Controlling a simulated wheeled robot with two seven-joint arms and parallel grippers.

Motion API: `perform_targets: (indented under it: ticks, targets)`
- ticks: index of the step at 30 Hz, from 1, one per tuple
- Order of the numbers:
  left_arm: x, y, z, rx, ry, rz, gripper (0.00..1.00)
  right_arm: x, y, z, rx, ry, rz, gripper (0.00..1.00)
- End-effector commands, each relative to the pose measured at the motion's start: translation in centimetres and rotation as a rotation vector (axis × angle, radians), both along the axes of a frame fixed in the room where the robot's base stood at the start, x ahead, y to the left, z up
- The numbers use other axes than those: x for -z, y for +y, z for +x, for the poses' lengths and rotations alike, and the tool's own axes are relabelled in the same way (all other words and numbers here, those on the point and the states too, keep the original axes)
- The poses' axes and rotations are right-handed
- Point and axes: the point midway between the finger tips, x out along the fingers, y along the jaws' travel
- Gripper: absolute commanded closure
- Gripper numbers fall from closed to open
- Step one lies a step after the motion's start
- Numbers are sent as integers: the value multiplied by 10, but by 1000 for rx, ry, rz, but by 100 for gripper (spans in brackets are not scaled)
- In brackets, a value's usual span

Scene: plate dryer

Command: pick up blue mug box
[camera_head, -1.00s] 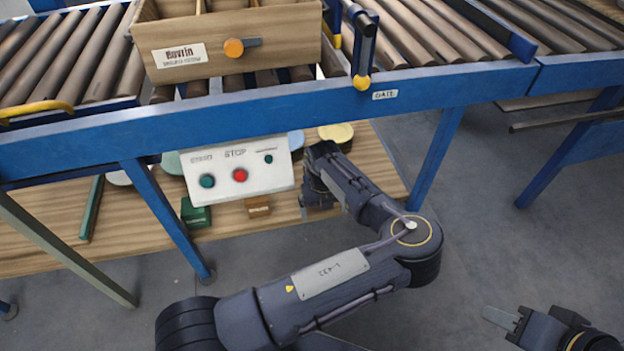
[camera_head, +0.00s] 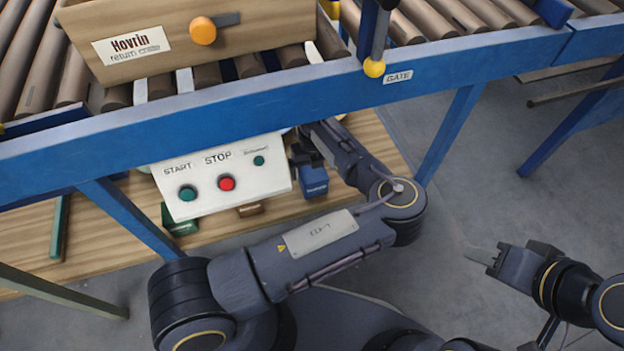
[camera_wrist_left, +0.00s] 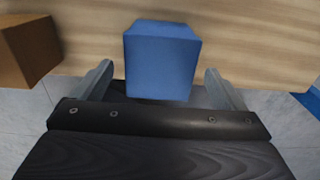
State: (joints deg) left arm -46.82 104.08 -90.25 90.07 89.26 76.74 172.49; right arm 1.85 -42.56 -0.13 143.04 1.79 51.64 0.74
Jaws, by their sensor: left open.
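The blue mug box (camera_head: 311,180) sits on the wooden shelf under the conveyor, near its front edge, just right of the control panel. In the left wrist view the blue box (camera_wrist_left: 161,60) is between the two spread fingers of my left gripper (camera_wrist_left: 160,85), with a visible gap on each side. My left gripper (camera_head: 308,150) is open and reaches under the conveyor; its fingertips are largely hidden in the head view. My right gripper (camera_head: 478,256) is at the lower right, over the floor, away from the box; its finger opening is unclear.
A brown box (camera_head: 249,209) and a green box (camera_head: 179,222) stand left of the blue box on the wooden shelf (camera_head: 370,135). The control panel (camera_head: 222,177) and the blue conveyor rail (camera_head: 250,103) hang above. A wooden crate (camera_head: 190,40) sits on the rollers.

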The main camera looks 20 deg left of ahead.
Motion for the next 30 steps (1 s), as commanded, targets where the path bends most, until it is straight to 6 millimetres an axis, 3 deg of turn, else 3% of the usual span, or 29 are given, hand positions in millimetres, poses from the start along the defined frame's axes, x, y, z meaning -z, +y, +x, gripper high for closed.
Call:
perform_targets:
  ticks: [10, 18, 30]
  targets:
    - [48, 1, -1, 1, 2, 3, 7, 28, 0, 0, 0, 0, 0, 64]
    - [51, 0, 0, 1, 0, 1, 7, 28, 0, 0, 0, 0, 0, 64]
    - [51, 0, 0, 0, 1, 1, 58, 28, 0, 0, 0, 0, 0, 64]
